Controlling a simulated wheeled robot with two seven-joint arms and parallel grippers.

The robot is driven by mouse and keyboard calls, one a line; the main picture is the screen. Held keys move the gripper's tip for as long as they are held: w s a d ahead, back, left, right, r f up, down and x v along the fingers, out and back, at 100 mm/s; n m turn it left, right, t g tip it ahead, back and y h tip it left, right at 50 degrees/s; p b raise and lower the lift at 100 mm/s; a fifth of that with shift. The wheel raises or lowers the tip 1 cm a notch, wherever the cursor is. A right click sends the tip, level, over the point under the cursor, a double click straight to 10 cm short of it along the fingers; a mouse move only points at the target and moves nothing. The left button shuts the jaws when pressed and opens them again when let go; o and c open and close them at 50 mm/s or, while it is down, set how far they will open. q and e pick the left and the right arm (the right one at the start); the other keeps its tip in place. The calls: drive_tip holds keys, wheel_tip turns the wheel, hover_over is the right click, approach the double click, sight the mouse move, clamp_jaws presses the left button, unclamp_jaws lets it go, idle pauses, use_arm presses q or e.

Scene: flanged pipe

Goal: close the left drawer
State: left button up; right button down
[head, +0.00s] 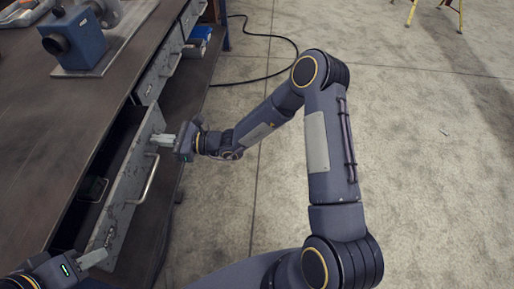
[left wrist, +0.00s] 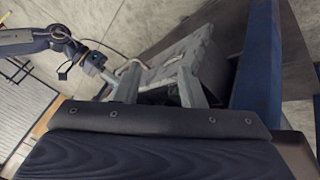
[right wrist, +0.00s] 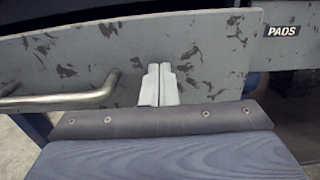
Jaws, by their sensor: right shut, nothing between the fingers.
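The left drawer stands pulled out from the workbench. Its worn grey front (head: 128,190) has a metal bar handle (head: 148,180); the front also shows in the left wrist view (left wrist: 160,66) and the right wrist view (right wrist: 215,55). My right gripper (head: 166,139) is shut and empty, its fingertips (right wrist: 160,68) at the front's outer face, beside the handle toward the far end. Contact is not certain. My left gripper (head: 100,257) is at the drawer's near end. In the left wrist view its two fingers (left wrist: 150,78) stand apart, with the drawer front beyond them.
The dark workbench top (head: 45,120) carries a blue machine (head: 75,40) at the back. Another drawer (head: 160,68) lies further along, flush with the bench; a label reading PADS (right wrist: 282,31) shows in the right wrist view. A black cable (head: 262,78) lies on the otherwise open concrete floor.

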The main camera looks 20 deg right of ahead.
sight(135, 137)
drive_tip(key=b+x, duration=0.1)
drive_tip(key=x, duration=0.6)
drive_tip(key=shift+w+a, duration=0.1)
drive_tip(key=shift+a, duration=0.15)
drive_tip(key=shift+r, duration=0.15)
drive_tip(key=shift+r, duration=0.1)
